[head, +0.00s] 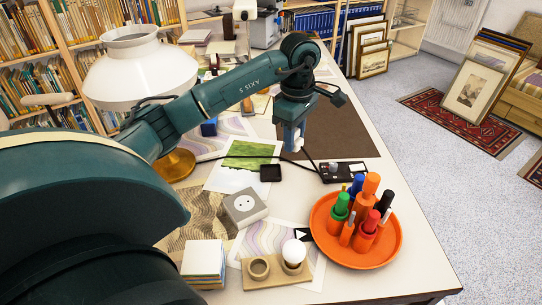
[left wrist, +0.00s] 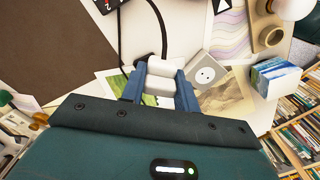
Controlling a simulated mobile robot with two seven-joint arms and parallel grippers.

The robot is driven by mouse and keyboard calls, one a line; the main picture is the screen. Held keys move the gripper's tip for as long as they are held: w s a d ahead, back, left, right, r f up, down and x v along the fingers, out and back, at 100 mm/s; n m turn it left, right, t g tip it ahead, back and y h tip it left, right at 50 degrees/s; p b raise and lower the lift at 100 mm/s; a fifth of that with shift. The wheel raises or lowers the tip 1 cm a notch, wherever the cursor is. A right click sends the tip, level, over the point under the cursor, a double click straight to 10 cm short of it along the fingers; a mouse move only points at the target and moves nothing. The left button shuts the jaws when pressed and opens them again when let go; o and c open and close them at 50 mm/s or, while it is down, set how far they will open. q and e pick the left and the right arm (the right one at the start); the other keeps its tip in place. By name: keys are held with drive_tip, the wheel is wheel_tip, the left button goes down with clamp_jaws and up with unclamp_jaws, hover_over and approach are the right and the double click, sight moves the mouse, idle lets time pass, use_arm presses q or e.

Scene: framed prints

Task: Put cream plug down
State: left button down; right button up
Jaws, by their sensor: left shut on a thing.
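My left gripper (head: 293,138) hangs above the table, pointing down, just behind the small black tray. In the left wrist view its two blue fingers (left wrist: 161,72) are shut on the cream plug (left wrist: 160,86), one finger on each side. A black cable runs close by the plug. In the head view the plug shows only as a small pale patch beside the fingers. A grey block with a round socket (head: 245,206) lies on the table, nearer and to the left of the gripper; it also shows in the left wrist view (left wrist: 207,76). My right gripper is out of view.
An orange tray (head: 321,232) holding several markers stands at the right. A black power strip (head: 343,172) and small black tray (head: 271,173) lie nearby. A wooden holder (head: 272,280) with a white bulb is at the front. A brown mat (head: 325,133) lies bare behind.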

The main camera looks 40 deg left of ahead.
use_arm(q)
drive_tip(key=a+f+n+b, duration=0.1)
drive_tip(key=a+f+n, duration=0.1)
drive_tip(key=f+n, duration=0.1)
drive_tip(key=a+f+n+b, duration=0.1)
drive_tip(key=a+f+n, duration=0.2)
drive_tip(key=a+f+n+b, duration=0.1)
drive_tip(key=a+f+n, duration=0.1)
drive_tip(key=n, duration=0.1)
drive_tip(key=shift+w+a+f, duration=0.2)
drive_tip(key=shift+a+f, duration=0.1)
drive_tip(key=shift+f, duration=2.25)
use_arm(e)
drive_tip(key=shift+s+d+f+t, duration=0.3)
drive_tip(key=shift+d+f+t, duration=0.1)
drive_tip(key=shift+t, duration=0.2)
